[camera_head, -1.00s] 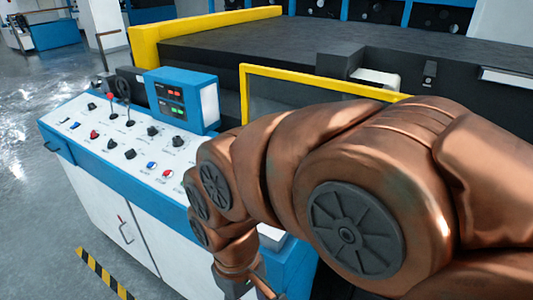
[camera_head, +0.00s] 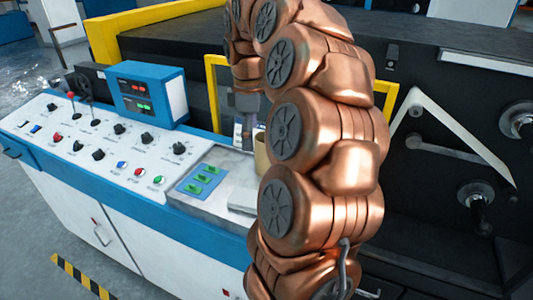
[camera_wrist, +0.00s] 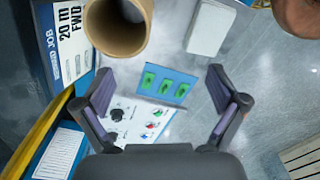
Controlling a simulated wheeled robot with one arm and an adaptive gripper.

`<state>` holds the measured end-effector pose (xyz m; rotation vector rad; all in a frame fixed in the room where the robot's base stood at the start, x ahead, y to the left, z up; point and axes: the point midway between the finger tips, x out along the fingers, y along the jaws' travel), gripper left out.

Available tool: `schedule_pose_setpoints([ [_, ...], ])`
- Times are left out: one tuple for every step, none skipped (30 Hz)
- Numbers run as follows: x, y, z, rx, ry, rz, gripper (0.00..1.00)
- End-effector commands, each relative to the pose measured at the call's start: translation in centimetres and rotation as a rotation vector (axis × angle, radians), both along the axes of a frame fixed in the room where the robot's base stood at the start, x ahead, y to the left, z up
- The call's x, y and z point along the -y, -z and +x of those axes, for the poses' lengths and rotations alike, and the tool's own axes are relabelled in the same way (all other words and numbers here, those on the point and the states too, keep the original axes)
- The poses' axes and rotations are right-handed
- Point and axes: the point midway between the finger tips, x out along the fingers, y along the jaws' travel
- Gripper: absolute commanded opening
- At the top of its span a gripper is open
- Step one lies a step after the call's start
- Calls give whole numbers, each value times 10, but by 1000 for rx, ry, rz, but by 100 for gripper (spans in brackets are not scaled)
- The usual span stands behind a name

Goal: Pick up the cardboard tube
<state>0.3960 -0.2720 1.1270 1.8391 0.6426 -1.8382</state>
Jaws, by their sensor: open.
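The cardboard tube (camera_wrist: 118,24) is tan and hollow. In the wrist view it is at the upper left, its open end facing the camera. In the head view a small part of the tube (camera_head: 262,156) shows on the grey worktop, the rest hidden behind my arm. My gripper (camera_wrist: 160,88) is open and empty. Its fingers are spread apart, and the tube is beyond the left finger, not between them. In the head view my gripper (camera_head: 247,128) points down beside the tube, close to it.
A blue panel with green items (camera_head: 200,180) lies on the worktop. A white block (camera_head: 243,199) is near it. A control console (camera_head: 100,135) with knobs and a blue display box (camera_head: 150,95) stands left. A yellow frame (camera_head: 212,90) is behind my gripper. A labelled card (camera_wrist: 68,40) is beside the tube.

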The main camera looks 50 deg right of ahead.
Motion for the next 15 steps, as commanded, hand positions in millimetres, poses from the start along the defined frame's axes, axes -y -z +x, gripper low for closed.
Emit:
schedule_pose_setpoints([
  [16,0,-1,0,-2,2,96],
  [24,-1,-2,0,-6,1,96],
  [34,-3,-3,2,-11,-2,96],
  [40,-3,-4,2,-16,-4,96],
  [44,-3,-5,2,-18,-4,96],
  [49,-3,-6,0,-23,-4,96],
  [52,-2,-7,0,-24,-4,96],
  [54,-2,-7,0,-25,-4,96],
  [56,-1,-8,-1,-27,-3,96],
  [57,-1,-8,-1,-28,-3,96],
  [58,0,-8,-2,-29,-4,96],
  [58,2,-9,-2,-29,-4,96],
  [58,4,-9,-2,-29,-4,96],
  [58,6,-8,-1,-29,-5,96],
  [58,8,-8,1,-29,-6,96],
])
